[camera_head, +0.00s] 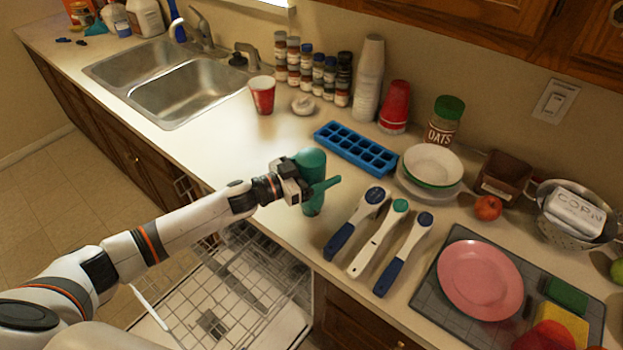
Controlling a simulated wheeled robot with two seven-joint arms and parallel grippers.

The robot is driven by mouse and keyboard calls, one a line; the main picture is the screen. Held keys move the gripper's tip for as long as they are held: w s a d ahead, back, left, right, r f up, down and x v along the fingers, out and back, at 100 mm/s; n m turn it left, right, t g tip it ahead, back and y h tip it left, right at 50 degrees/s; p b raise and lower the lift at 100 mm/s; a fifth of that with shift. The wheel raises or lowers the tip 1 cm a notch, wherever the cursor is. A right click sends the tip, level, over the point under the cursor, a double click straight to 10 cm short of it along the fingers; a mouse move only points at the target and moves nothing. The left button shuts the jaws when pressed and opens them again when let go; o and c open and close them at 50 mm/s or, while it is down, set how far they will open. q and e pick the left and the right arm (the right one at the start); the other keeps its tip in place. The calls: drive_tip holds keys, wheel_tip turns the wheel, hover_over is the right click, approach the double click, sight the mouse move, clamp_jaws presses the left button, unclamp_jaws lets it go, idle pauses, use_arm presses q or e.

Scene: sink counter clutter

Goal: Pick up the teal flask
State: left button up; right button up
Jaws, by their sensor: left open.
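The teal flask (312,164) stands upright near the front edge of the counter, left of the measuring spoons. My left gripper (317,187) reaches in from the left at the flask's mid-height and overlaps it in the picture. The gripper is open. One finger shows across the front of the flask, its tip pointing right; the other finger is hidden. I cannot tell whether the fingers touch the flask. The gripper covers part of the flask's middle. My right gripper is out of view.
Several spoon-like utensils (386,245) lie right of the flask. A blue ice tray (355,149) and a red cup (262,95) stand behind. The open dishwasher rack (236,290) is below the counter's front edge. A pink plate (480,280) lies on a grey mat at right.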

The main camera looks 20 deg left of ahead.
use_arm(q)
drive_tip(key=shift+r, duration=0.1)
drive_tip(key=c, duration=1.2)
